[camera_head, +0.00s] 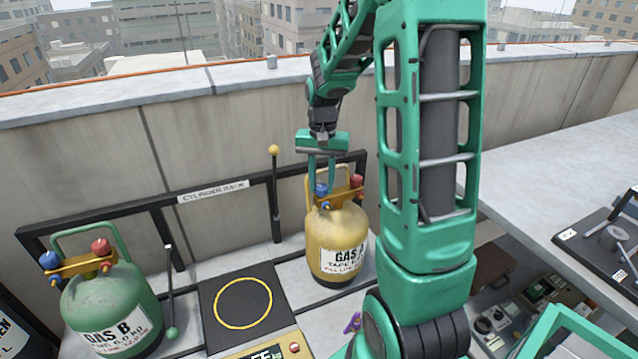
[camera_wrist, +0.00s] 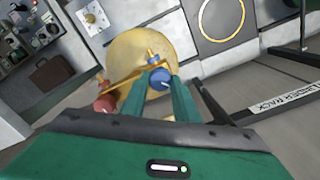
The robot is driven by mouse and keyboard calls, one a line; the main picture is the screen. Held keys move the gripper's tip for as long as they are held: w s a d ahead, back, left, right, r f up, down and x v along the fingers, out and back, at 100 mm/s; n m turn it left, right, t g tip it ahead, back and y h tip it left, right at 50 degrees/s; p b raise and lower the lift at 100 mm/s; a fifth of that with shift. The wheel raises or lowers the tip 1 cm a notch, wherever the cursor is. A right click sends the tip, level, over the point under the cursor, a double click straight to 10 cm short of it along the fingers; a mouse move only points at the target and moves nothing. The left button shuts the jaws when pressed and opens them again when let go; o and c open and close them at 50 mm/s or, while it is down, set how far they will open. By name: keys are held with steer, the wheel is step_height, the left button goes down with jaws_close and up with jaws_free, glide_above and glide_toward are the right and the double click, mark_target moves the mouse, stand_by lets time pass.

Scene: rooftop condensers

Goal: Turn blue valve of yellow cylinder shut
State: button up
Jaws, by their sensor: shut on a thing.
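The yellow cylinder (camera_head: 336,240), labelled GAS A, stands upright at the rack in the head view. It also shows from above in the wrist view (camera_wrist: 140,55). Its blue valve (camera_head: 321,189) is on the left of the top and its red valve (camera_head: 356,181) on the right. My gripper (camera_head: 321,183) reaches down from above and is shut on the blue valve. In the wrist view, the green fingers of my gripper (camera_wrist: 167,98) are on either side of the blue valve knob (camera_wrist: 159,79). The red valve (camera_wrist: 105,104) is apart from the fingers, to the left.
A green cylinder (camera_head: 112,305), labelled GAS B, with its own blue and red valves stands at left. A scale with a yellow ring (camera_head: 243,303) lies between the cylinders. The black rack rail (camera_head: 130,217) and an upright lever with a yellow knob (camera_head: 274,150) are close by.

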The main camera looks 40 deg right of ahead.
mark_target(321, 186)
steer(key=m, duration=0.4)
steer(key=shift+w+r+m, duration=0.1)
steer(key=shift+m, duration=2)
steer(key=o, duration=1.1)
steer(key=shift+c, duration=0.2)
step_height(321, 186, up, 11)
steer(key=shift+f, duration=0.2)
steer(key=shift+a, duration=0.1)
